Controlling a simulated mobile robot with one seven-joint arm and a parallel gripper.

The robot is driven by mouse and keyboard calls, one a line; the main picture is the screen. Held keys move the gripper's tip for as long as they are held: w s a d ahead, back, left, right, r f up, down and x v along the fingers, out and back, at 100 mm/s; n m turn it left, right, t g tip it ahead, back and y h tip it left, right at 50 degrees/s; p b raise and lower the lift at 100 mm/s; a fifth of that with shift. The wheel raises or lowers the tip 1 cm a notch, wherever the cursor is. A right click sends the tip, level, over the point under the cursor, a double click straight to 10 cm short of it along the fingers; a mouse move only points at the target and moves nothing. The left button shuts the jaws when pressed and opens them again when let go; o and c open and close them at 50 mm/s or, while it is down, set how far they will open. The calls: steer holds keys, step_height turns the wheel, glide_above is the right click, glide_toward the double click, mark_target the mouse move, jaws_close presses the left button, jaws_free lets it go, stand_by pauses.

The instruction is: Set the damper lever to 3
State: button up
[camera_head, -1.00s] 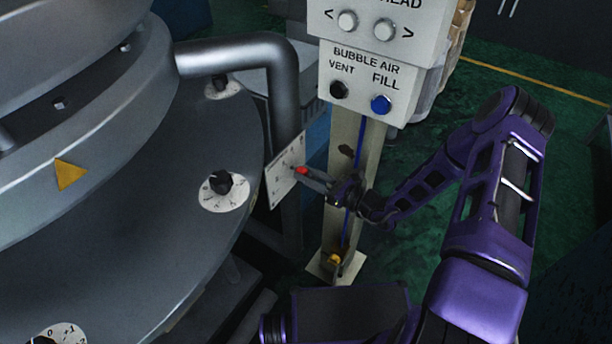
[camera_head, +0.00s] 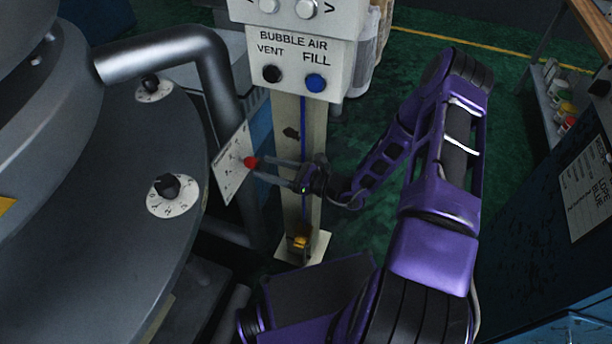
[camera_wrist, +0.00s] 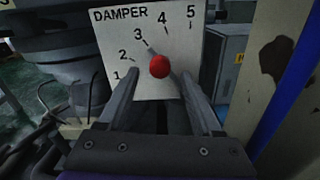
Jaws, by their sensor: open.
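The damper plate is a white panel marked DAMPER with numbers 1 to 5. It shows in the wrist view (camera_wrist: 118,38) and edge-turned beside the grey pipe in the head view (camera_head: 229,178). The lever's red knob (camera_wrist: 160,65) stands in front of the plate, just below the 3 mark; it also shows in the head view (camera_head: 250,162).
A post (camera_head: 314,135) with the bubble air box (camera_head: 295,65) stands close behind my gripper. A grey pipe (camera_head: 212,75) bends down behind the plate. The large round machine (camera_head: 90,180) with dials fills the left. Green floor lies open beyond my arm.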

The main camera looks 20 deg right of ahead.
steer(key=v, duration=1.4)
